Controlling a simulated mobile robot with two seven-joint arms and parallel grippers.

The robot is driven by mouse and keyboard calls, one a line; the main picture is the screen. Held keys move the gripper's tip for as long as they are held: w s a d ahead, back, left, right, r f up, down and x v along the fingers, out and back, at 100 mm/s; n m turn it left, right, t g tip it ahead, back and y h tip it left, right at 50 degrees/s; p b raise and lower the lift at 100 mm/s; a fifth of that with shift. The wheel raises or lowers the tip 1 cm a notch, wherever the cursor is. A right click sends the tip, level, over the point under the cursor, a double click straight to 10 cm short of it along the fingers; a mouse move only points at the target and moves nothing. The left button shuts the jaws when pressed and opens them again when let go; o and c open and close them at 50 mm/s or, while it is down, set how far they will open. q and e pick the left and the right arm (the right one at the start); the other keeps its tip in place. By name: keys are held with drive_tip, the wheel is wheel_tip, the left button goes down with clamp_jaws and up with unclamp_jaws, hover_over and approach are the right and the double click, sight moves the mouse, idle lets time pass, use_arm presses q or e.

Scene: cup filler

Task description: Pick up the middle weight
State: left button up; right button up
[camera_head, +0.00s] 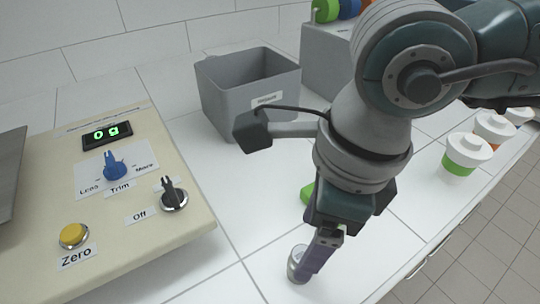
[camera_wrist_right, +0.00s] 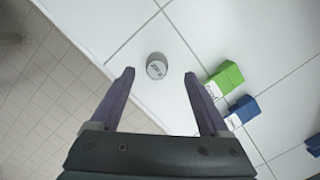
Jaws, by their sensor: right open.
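A small grey metal cylinder, a weight (camera_head: 295,264), stands on the white tiled counter near its front edge. It also shows in the right wrist view (camera_wrist_right: 157,66), with dark lettering on its top too small to read. My right gripper (camera_head: 309,272) points down right beside it, and a finger hides part of it in the head view. In the right wrist view the two purple fingers (camera_wrist_right: 159,76) are spread wide and empty, with the weight centred between and just beyond their tips. No other weight is in view. My left gripper is not in view.
A green box (camera_wrist_right: 226,77) and a blue box (camera_wrist_right: 242,111) lie right of the fingers in the wrist view. A grey bin (camera_head: 222,101) stands behind. A beige scale panel (camera_head: 110,215) is at left. Lidded white cups (camera_head: 466,152) line the right edge.

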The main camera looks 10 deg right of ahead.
drive_tip(key=f, duration=0.5)
drive_tip(key=shift+a, duration=0.3)
clamp_jaws()
drive_tip(key=shift+r, duration=0.1)
